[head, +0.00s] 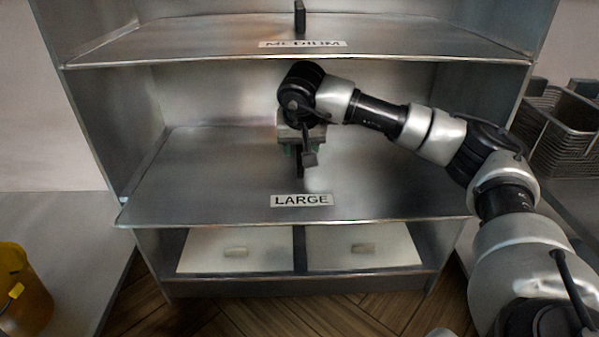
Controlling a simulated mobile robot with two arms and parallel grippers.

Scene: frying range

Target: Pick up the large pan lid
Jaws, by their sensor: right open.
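The flat metal surface labelled LARGE (210,185) spans the middle level of the rack. No separate round lid can be made out on it, and I cannot tell whether this metal sheet itself is the lid. My right gripper (302,160) hangs over its middle, behind the label, pointing down and open. A dark upright piece shows between or just below the fingers; it may be a handle, but the gripper and wrist mostly hide it. I cannot tell whether the fingers touch it. My left gripper is not in view.
Above is a level labelled MEDIUM (180,43) with a black upright handle (300,18). Metal side walls bound the rack. Below are two pale panels (205,255). Wire fry baskets (555,125) stand at right, and a yellow bucket (22,290) at lower left.

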